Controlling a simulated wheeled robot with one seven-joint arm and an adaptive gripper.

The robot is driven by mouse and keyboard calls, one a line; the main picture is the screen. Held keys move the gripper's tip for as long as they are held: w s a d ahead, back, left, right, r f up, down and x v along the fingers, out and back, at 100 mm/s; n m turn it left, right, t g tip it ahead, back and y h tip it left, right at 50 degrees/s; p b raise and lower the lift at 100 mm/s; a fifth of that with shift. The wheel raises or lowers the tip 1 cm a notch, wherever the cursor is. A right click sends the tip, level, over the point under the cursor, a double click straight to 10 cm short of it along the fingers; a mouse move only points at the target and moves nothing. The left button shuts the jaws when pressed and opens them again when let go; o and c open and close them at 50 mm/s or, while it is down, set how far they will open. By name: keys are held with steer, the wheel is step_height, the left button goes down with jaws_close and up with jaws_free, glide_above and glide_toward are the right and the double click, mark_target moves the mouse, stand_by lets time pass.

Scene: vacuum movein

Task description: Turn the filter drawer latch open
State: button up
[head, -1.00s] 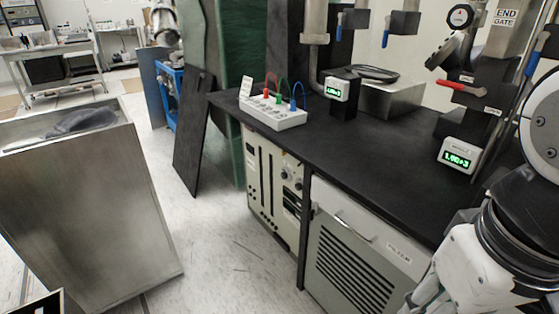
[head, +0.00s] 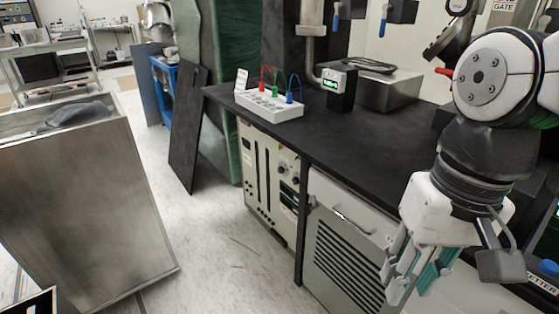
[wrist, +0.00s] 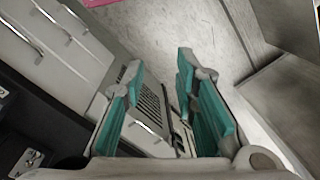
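The pale filter drawer (head: 330,196) is in the bench front below the black top, with a bar handle (head: 345,220) across it. A small dark piece at the drawer's left edge may be its latch; it is too small to tell. My gripper (head: 408,288) hangs in front of the drawer's right part, pointing down, and covers its label. In the wrist view, my gripper (wrist: 160,65) has its teal fingers spread apart with nothing held. A grille (wrist: 150,100) and a pale front with a bright handle (wrist: 145,126) show between and behind the fingers.
A beige instrument panel (head: 270,180) stands left of the drawer. A box with coloured cables (head: 268,104) and a green display (head: 334,85) stand on the bench. A metal bin (head: 85,200) is at left. Floor (head: 220,235) between bin and bench is clear.

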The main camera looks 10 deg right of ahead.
steer(key=w+f+m+g+b, duration=0.1)
steer(key=w+f+m, duration=0.2)
steer(key=w+f, duration=0.35)
steer(key=m+t+h+b, duration=0.7)
steer(key=t+h, duration=0.1)
steer(key=h, duration=0.5)
glide_toward(308, 209)
steer(key=b+x, duration=0.4)
steer(key=x, duration=0.6)
steer(key=shift+w+d+f, duration=0.1)
steer(key=shift+w+f, duration=0.2)
steer(key=shift+y, duration=0.3)
jaws_close()
